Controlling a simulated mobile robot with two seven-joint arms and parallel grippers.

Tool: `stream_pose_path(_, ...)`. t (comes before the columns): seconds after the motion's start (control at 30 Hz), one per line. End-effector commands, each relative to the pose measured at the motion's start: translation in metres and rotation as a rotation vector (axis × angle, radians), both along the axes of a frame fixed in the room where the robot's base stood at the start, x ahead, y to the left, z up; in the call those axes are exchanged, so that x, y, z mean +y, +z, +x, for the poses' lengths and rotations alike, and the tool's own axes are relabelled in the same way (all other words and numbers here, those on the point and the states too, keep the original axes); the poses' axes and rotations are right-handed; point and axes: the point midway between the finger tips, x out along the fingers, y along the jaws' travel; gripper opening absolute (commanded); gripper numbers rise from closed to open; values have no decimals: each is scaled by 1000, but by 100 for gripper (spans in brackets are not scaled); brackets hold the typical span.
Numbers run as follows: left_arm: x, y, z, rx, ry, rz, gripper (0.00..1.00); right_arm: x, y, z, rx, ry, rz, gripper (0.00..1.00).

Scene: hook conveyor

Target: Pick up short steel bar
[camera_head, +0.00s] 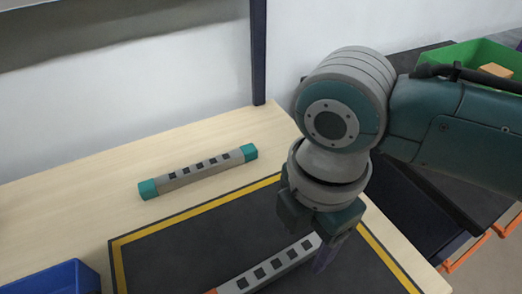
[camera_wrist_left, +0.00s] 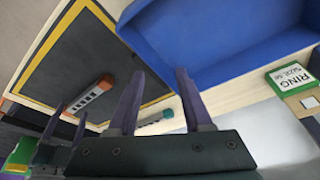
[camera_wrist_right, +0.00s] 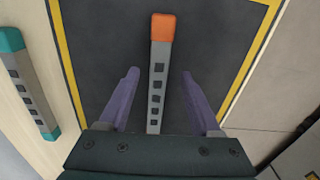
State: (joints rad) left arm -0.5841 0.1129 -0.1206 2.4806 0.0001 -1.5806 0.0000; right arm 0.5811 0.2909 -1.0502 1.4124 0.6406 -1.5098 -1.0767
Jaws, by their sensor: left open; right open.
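A grey bar (camera_head: 267,276) with dark squares and an orange end lies on the black mat. In the right wrist view the same bar (camera_wrist_right: 157,80) lies lengthwise between the two fingers of my open right gripper (camera_wrist_right: 160,73), with no visible grip on it. In the head view the right gripper (camera_head: 318,250) is over one end of this bar and hides part of it. A second grey bar (camera_head: 198,172) with teal ends lies on the wooden table behind the mat. My left gripper (camera_wrist_left: 155,98) is open and empty; it is out of the head view.
The black mat (camera_head: 180,262) has a yellow border. A blue bin (camera_head: 52,280) stands at the front left, and it is large in the left wrist view (camera_wrist_left: 215,45). A green bin (camera_head: 465,54) is at the right. A dark post (camera_head: 259,50) rises behind the table.

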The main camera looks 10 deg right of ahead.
Motion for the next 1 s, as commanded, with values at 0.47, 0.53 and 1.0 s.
stream_pose_path(0.47, 3, -4, 1, -4, -6, 11, 50, 0, -15, 1, -3, -1, -1, 53)
stream_pose_path(0.53, 3, -4, 1, -4, -7, 11, 50, 0, -15, 1, -3, -1, -1, 45)
stream_pose_path(1.0, 3, -4, 2, -5, -6, 11, 50, -1, -15, 1, -3, -1, -1, 0)
